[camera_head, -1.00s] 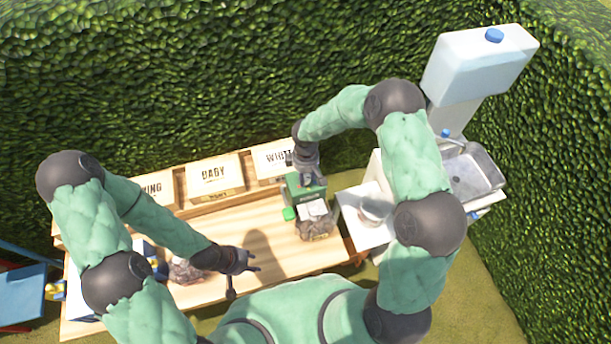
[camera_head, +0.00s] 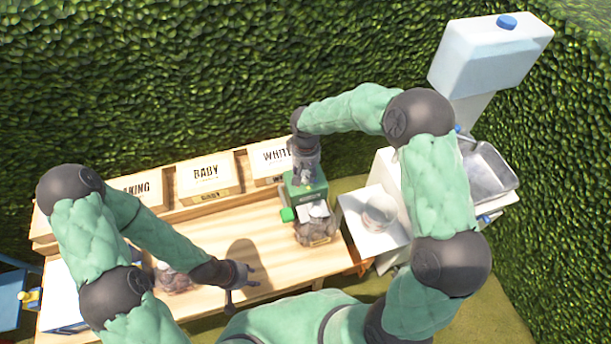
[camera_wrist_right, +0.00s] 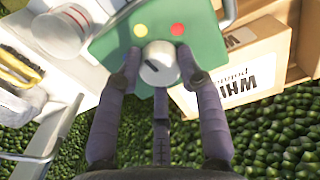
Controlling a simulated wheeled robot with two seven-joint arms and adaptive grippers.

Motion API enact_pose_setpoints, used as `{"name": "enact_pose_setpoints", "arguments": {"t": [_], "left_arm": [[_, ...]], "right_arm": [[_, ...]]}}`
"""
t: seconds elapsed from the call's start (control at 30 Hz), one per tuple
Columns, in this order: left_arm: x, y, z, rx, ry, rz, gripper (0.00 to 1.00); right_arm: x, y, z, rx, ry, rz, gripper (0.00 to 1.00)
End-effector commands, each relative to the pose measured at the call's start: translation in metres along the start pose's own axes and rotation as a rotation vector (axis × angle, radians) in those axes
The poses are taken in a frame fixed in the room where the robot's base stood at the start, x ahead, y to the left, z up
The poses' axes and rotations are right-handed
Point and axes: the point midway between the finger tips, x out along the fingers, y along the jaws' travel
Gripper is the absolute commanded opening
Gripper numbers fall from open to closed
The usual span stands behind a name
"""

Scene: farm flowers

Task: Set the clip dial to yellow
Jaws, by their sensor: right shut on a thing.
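The clip dial (camera_wrist_right: 160,66) is a pale grey round knob on a green device, with a yellow dot (camera_wrist_right: 140,30) and a red dot (camera_wrist_right: 177,29) beside it in the right wrist view. Which dot the dial's mark faces is hard to tell. My right gripper (camera_wrist_right: 159,68) is shut on the dial, one finger on each side. In the head view the green device (camera_head: 306,188) stands at the table's right end with my right gripper (camera_head: 303,176) at its back. The dial is hidden there. My left gripper (camera_head: 243,284) is open and empty above the table's front part.
Wooden boxes marked BABY (camera_head: 207,172) and WHITE (camera_head: 271,157) line the table's back edge. A white stand with a pot (camera_head: 379,214) and a metal sink (camera_head: 487,172) are at right. The table's middle (camera_head: 205,228) is clear.

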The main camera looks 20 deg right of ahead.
Motion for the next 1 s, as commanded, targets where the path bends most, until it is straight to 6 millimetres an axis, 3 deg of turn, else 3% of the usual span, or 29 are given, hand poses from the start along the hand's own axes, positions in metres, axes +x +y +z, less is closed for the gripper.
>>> {"name": "enact_pose_setpoints", "arguments": {"t": [0.33,0.83,0.87,0.9,0.93,1.0], "left_arm": [[0.0110,-0.0039,-0.0005,0.000,0.000,0.000,0.40],[0.0116,-0.0042,-0.0006,0.000,0.000,0.000,0.40],[0.0116,-0.0042,-0.0005,0.000,0.000,0.000,0.40],[0.0116,-0.0042,-0.0005,0.000,0.000,0.000,0.40],[0.0116,-0.0042,-0.0005,0.000,0.000,0.000,0.40],[0.0116,-0.0042,-0.0005,0.000,0.000,0.000,0.40]], "right_arm": [[0.0020,-0.0003,0.0013,0.120,-0.004,0.000,0.05],[0.0015,-0.0004,0.0015,0.136,-0.004,0.000,0.05],[0.0015,-0.0004,0.0015,0.136,-0.004,0.000,0.44],[0.0015,-0.0004,0.0014,0.136,-0.004,0.000,0.55],[0.0014,-0.0004,0.0014,0.136,-0.004,0.000,0.62],[0.0011,-0.0003,0.0011,0.136,-0.003,0.000,0.62]]}}
